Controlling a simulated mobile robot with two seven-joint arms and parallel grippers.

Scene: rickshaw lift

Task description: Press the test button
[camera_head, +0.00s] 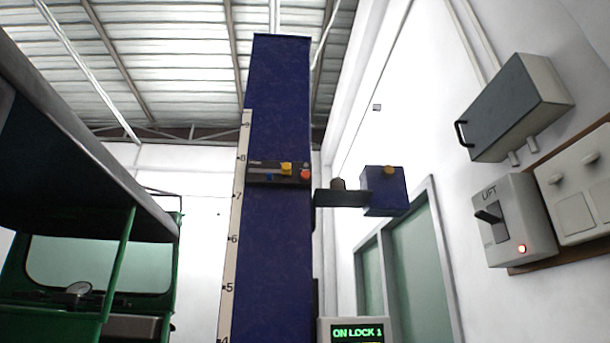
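None of the buttons in view carries a label I can read as "test". A display (357,331) at the bottom reads "ON LOCK 1". Neither of my grippers is in view.
A green rickshaw (105,280) with a dark roof stands at the left. A grey LIFT switch box (512,219) with a lever and lit red lamp hangs on the right wall, below a grey cabinet (510,108). A black bracket (341,198) juts right from the column.

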